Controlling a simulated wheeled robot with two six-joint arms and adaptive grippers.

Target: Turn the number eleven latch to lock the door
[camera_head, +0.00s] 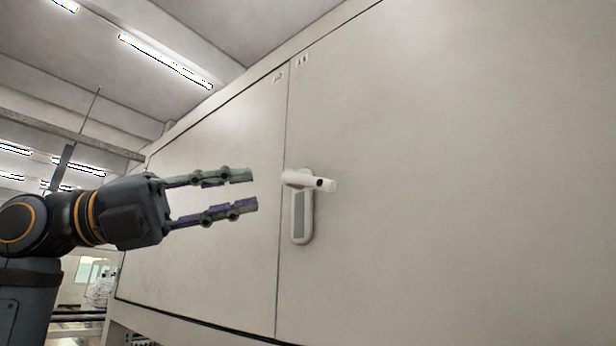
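A white latch (302,210) is mounted on the cabinet door (430,200), just right of the vertical seam between two panels. Its handle (311,181) sticks out to the right, roughly level, across the top of an upright base plate with a grey inset. Small labels (301,60) sit near the top of the seam, too small to read surely. My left gripper (255,190) is open and empty, left of the latch. Its two fingers point right toward the handle, with a visible gap from it. My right gripper is not in view.
The large beige cabinet fills the middle and right, with a flat left panel (215,240) behind my gripper. No other object stands between my fingers and the latch. Ceiling lights (165,61) and a window (90,271) show at far left.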

